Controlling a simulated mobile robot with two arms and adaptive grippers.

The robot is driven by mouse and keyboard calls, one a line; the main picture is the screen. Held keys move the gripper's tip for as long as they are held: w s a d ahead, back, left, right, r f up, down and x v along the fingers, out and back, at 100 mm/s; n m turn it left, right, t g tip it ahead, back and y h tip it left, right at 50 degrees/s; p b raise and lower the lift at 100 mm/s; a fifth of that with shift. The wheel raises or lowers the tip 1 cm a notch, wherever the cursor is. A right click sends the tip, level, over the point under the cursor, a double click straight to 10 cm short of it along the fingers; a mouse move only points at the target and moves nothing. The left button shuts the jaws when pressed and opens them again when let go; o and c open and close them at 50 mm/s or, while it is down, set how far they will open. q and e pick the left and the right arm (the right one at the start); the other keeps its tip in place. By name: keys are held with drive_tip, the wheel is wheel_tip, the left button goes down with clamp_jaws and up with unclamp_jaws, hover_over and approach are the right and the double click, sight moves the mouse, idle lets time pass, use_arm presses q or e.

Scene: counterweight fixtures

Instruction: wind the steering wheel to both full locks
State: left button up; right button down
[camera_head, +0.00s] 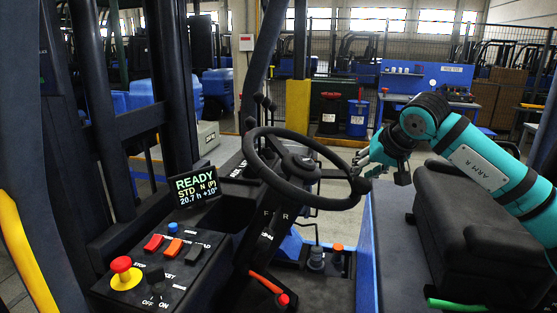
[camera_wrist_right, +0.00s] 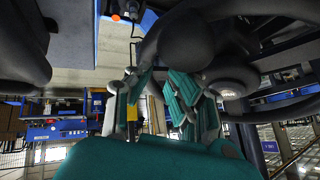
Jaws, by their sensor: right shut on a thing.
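The black steering wheel (camera_head: 264,172) stands tilted on its column in the middle of the head view, with a dark hub and spokes. A dark knob (camera_head: 360,186) sits at its right rim. My right gripper (camera_head: 363,166), on a teal arm from the right, is at this right side of the rim and shut on the wheel there. Whether it holds the rim or the knob is hard to tell. In the right wrist view its teal fingers (camera_wrist_right: 163,88) reach up to the large dark wheel (camera_wrist_right: 175,38). My left gripper is not in view.
A display (camera_head: 197,188) left of the wheel reads READY, STD N (P), 20.7 h, +10°. Below it is a switch panel with a red emergency button (camera_head: 121,265). Dark levers (camera_head: 265,103) rise behind the wheel. The black seat (camera_head: 466,225) is under my right arm.

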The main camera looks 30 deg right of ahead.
sight(367, 186)
drive_tip(key=s+a, duration=0.2)
drive_tip(key=s, duration=0.1)
drive_tip(key=s+a, duration=0.1)
drive_tip(key=s, duration=0.1)
drive_tip(key=shift+s+a, duration=0.15)
drive_tip(key=shift+a, duration=0.05)
drive_tip(key=a, duration=0.1)
drive_tip(key=a+r+p, duration=0.1)
drive_tip(key=a, duration=0.2)
drive_tip(key=shift+s+r+p, duration=0.15)
drive_tip(key=shift+s+p, duration=0.15)
drive_tip(key=shift+p, duration=0.05)
drive_tip(key=w+a+r+p, duration=0.3)
drive_tip(key=a, duration=0.3)
drive_tip(key=w+a+r+p, duration=0.2)
drive_tip(key=w+a+p, duration=0.1)
drive_tip(key=a, duration=0.4)
drive_tip(key=shift+w+r+p, duration=0.2)
drive_tip(key=shift+r+p, duration=0.2)
drive_tip(key=shift+p, duration=0.1)
drive_tip(key=shift+r, duration=0.1)
wheel_tip(367, 186, up, 8)
drive_tip(key=s+d+p, duration=0.2)
drive_tip(key=p, duration=0.1)
drive_tip(key=shift+s+d, duration=0.2)
drive_tip(key=shift+d, duration=0.2)
